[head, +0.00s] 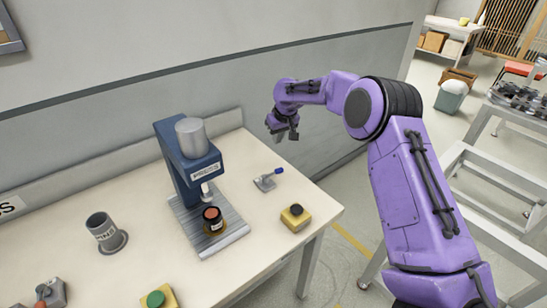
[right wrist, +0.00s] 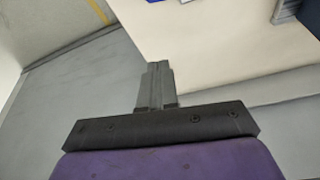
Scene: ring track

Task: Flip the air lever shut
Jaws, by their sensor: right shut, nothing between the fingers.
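The air lever (head: 267,181) sits on the table to the right of the blue press, a small grey base with a blue-tipped handle pointing to the right in the head view. A bit of blue at the top edge of the right wrist view (right wrist: 155,1) may be its handle. My right gripper (head: 287,137) is shut and empty, above and beyond the lever near the table's back right corner, apart from it. Its closed fingers also show in the right wrist view (right wrist: 156,85). My left gripper is not in view.
The blue press (head: 180,160) stands on a ribbed plate with a dark, red-topped part (head: 213,217) under its ram. A grey cup (head: 103,231) stands left. The wall runs behind the table.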

